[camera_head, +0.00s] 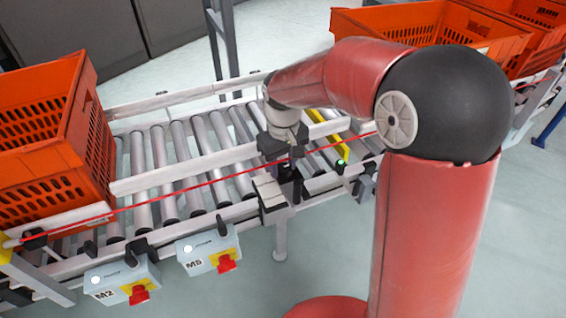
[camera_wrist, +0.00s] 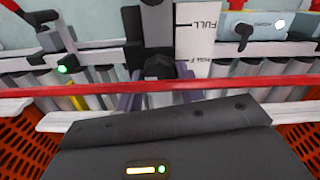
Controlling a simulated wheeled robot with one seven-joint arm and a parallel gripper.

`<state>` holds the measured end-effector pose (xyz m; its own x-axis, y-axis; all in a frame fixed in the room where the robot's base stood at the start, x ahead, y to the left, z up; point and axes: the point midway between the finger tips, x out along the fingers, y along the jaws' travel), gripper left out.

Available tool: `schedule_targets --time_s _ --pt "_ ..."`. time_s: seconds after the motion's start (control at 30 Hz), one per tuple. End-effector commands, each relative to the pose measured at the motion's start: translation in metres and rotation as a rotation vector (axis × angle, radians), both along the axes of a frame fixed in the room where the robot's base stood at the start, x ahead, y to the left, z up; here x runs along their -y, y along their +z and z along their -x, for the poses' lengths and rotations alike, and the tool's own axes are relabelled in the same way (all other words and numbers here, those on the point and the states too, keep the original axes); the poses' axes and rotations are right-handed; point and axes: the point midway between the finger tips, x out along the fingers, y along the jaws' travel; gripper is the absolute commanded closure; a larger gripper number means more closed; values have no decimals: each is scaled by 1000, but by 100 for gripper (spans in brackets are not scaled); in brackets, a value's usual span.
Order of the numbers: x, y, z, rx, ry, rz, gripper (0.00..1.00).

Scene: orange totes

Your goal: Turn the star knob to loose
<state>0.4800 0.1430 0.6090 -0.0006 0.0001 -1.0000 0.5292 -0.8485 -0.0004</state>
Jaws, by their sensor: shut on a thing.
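My gripper (camera_head: 288,168) reaches down over the front rail of the roller conveyor, near the middle. The wrist view shows its fingers (camera_wrist: 160,85) closed around a dark knob (camera_wrist: 160,67), which I take to be the star knob. The fingers hide much of it, so its lobes and its turned angle cannot be told. A white plate (camera_wrist: 202,45) marked FULL and HALF stands just right of the knob in the wrist view. In the head view the knob is too small and covered to make out.
A red cord (camera_head: 200,184) runs along the conveyor front, crossing close to my gripper; it also shows in the wrist view (camera_wrist: 80,93). Two grey boxes (camera_head: 209,252) with red switches hang below the rail at left. Orange totes (camera_head: 45,150) stand at left and back right.

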Motion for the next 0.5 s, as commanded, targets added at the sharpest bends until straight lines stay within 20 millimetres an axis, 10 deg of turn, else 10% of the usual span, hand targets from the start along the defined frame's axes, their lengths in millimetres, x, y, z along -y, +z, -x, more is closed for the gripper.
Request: schedule_targets --time_s 0.03,0.07,0.2,0.5 --pt "0 1 -1 4 2 -1 85" --pt "-1 1 -1 4 2 -1 60" --pt "0 1 -1 3 1 -1 41" --pt "0 2 0 2 0 0 41"
